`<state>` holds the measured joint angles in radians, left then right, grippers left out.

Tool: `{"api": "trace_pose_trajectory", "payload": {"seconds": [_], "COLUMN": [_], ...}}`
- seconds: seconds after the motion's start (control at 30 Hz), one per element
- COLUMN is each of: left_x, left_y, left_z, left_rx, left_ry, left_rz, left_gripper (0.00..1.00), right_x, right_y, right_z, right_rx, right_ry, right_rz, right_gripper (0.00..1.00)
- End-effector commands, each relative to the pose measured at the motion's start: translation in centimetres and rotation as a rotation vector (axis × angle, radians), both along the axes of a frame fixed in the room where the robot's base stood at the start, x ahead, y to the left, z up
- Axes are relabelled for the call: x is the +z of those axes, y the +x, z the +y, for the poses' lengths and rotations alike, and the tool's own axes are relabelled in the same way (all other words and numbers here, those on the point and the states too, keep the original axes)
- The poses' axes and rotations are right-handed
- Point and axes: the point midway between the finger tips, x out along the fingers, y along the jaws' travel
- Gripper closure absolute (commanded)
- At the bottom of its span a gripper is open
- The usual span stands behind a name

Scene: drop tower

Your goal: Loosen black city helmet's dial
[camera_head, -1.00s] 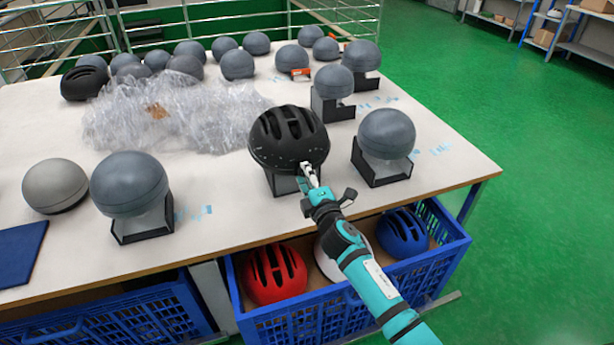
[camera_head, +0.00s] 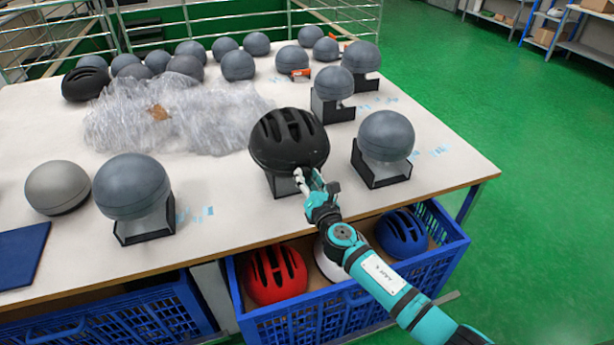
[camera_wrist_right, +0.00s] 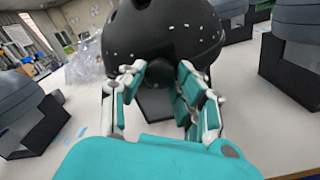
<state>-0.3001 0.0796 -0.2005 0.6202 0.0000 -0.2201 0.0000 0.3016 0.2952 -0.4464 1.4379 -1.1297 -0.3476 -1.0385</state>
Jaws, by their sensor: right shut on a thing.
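The black city helmet (camera_head: 288,138) sits on a stand (camera_head: 283,187) near the front edge of the table, also filling the top of the right wrist view (camera_wrist_right: 160,30). My right gripper (camera_head: 308,176) reaches its lower front rim. In the right wrist view the two fingers (camera_wrist_right: 160,72) stand on either side of a dark knob-like part under the rim, which looks like the dial (camera_wrist_right: 163,74). They are shut on it; its details are dark and partly covered by the fingertips. My left gripper is not in view.
Grey head forms stand close by, one to the right (camera_head: 386,136) and one to the left (camera_head: 131,187). Clear plastic wrap (camera_head: 190,117) lies behind. A blue crate (camera_head: 350,312) with red, white and blue helmets is below the table edge.

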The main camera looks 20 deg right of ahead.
Motion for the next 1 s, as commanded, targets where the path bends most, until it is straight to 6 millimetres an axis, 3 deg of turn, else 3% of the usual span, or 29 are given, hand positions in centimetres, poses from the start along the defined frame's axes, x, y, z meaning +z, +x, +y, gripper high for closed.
{"api": "trace_pose_trajectory", "payload": {"seconds": [0.5,1.0], "left_x": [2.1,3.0], "left_y": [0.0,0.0], "left_z": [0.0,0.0], "left_rx": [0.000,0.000], "left_ry": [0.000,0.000], "left_rz": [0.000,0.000], "left_gripper": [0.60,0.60], "right_x": [0.2,0.1], "right_y": [0.0,0.1], "right_z": [-0.1,-0.2], "right_rx": [-0.002,-0.004], "right_ry": [-0.470,-0.699], "right_rz": [-0.017,-0.025], "right_gripper": [1.00,1.00]}}
